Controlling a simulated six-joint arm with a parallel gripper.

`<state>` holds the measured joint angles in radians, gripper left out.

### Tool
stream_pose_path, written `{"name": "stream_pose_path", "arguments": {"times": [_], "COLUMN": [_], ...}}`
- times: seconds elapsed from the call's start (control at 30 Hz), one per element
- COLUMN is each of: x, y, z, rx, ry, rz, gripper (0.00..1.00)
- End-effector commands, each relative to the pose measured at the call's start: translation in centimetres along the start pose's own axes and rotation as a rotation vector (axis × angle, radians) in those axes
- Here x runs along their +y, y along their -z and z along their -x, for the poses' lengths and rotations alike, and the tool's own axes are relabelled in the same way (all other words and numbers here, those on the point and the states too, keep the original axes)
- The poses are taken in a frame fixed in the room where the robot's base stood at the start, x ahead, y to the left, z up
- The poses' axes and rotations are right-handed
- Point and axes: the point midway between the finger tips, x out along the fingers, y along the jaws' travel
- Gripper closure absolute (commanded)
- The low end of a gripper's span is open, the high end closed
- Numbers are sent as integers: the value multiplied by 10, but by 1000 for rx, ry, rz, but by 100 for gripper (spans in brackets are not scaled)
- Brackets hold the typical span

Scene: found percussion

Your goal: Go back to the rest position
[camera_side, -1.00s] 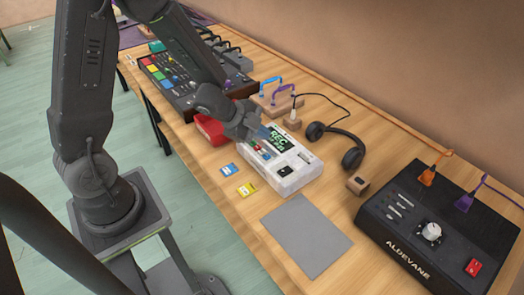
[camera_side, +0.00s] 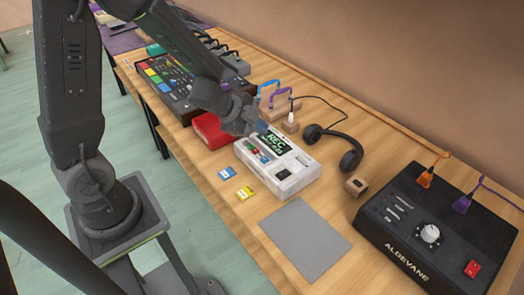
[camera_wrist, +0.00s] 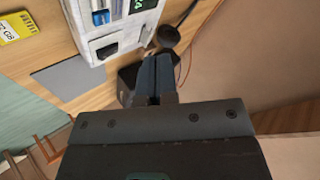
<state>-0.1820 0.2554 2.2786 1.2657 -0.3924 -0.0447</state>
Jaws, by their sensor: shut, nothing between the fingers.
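My gripper (camera_side: 256,123) is shut and empty. In the side view it hangs above the far left end of the white recorder (camera_side: 279,168), which has a green-lit REC screen and small coloured keys. It overlaps that end in the picture; the exact height of the gap is hard to judge. In the wrist view my shut fingers (camera_wrist: 155,92) point away from the lens, with the recorder (camera_wrist: 101,45) ahead at the upper left.
A red case (camera_side: 210,131) and a mixer (camera_side: 163,82) lie left of the recorder. Blue (camera_side: 225,173) and yellow (camera_side: 244,194) cards, a grey pad (camera_side: 304,240), headphones (camera_side: 350,158), a small wooden block (camera_side: 356,186) and a black ALDEVANE box (camera_side: 415,240) share the table.

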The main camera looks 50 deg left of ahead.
Motion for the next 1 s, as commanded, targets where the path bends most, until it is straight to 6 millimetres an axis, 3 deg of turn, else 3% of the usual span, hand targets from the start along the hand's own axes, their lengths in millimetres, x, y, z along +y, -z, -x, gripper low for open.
{"name": "stream_pose_path", "arguments": {"times": [0.2, 0.3, 0.47, 0.63, 0.8, 1.0], "x": [-40, -43, -18, 27, 59, 68], "y": [17, 24, 38, 59, 74, 79], "z": [60, 98, 155, 200, 224, 229], "rx": [-186, -270, -356, -384, -385, -386], "ry": [242, 320, 335, 225, 111, 71], "rz": [219, 387, 680, 931, 1052, 1082], "gripper": [100, 100, 100, 100, 100, 100]}}
